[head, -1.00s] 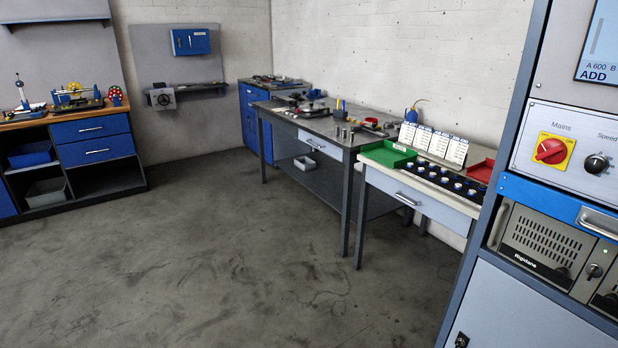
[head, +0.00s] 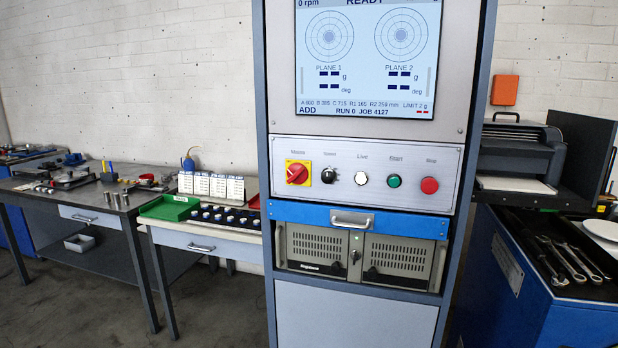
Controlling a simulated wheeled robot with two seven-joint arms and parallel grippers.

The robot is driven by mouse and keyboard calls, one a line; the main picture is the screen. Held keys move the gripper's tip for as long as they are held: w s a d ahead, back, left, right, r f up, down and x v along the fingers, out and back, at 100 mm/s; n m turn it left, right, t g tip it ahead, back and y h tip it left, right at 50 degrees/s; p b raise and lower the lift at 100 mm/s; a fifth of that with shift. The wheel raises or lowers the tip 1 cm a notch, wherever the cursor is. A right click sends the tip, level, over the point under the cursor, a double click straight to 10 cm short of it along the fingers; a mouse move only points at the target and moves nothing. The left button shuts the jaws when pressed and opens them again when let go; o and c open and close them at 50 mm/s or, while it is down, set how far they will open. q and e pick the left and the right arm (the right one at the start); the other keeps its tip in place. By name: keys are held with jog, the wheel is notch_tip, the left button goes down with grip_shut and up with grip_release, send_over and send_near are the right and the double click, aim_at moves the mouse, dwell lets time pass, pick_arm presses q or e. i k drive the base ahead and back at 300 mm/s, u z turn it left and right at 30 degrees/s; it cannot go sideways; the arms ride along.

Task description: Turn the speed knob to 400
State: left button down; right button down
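The speed knob (head: 328,176) is a small black knob on the light control panel (head: 400,160) of the tall cabinet, between the red mains switch (head: 298,173) on its yellow plate and the white Live button (head: 361,178). Its scale is too small to read. The screen (head: 366,50) above shows 0 rpm, READY, RUN 0 and JOB 4127. Neither of my grippers is in view.
A green Start button (head: 394,181) and a red Stop button (head: 429,185) sit right of the knob. A blue drawer (head: 390,222) with a handle juts below the panel. Benches stand to the left; a blue tool cabinet (head: 540,300) with wrenches stands to the right. Floor is open at the lower left.

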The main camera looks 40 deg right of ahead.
aim_at(327, 176)
jog(key=z, duration=1.7)
